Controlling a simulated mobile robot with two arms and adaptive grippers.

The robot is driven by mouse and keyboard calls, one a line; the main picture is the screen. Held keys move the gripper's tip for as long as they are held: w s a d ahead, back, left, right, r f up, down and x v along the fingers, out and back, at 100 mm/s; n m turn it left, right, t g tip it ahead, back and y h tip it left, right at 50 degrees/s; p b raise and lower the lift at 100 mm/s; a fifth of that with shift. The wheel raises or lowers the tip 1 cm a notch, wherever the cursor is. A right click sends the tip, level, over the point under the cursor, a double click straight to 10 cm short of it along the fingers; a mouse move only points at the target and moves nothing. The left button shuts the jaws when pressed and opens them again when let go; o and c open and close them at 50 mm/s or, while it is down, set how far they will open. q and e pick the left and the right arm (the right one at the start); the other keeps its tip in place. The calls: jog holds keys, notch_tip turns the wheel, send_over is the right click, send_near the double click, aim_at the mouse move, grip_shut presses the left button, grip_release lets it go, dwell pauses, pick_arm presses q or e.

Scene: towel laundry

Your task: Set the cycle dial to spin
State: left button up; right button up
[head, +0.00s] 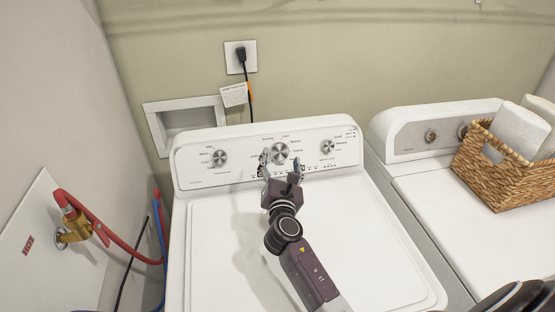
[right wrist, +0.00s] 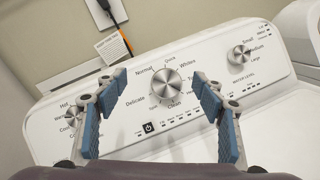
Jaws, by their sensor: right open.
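The cycle dial (head: 280,152) is the silver middle knob on the white washer's control panel (head: 232,175). In the right wrist view, the dial (right wrist: 168,88) has labels around it, including Normal, Quick, Whites, Delicate and Clean. My right gripper (head: 281,163) is open in front of the panel. In the right wrist view, its blue-padded fingers (right wrist: 158,79) stand apart on either side of the dial, with nothing between them touching it visibly. My left gripper is not in view.
Other knobs sit left (head: 219,158) and right (head: 328,147) of the dial. A power button (right wrist: 148,127) is below it. A second white machine (head: 475,235) at right carries a wicker basket (head: 488,178) with towels. Red and blue hoses (head: 128,253) run at left.

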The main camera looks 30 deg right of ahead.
aim_at(280, 153)
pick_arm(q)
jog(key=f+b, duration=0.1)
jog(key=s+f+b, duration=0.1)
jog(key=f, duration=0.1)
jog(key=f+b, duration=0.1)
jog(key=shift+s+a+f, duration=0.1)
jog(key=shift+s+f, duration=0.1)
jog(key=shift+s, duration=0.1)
pick_arm(e)
jog(key=w+d+f, duration=0.1)
jog(key=w, duration=0.1)
jog(key=w+d+f, duration=0.1)
jog(key=w+f, duration=0.1)
jog(key=w, duration=0.1)
jog(key=w+d+f, duration=0.1)
jog(key=w, duration=0.1)
jog(key=shift+w+d+f, duration=0.25)
jog(key=shift+f, duration=0.1)
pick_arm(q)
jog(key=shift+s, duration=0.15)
pick_arm(e)
jog(key=c, duration=1.2)
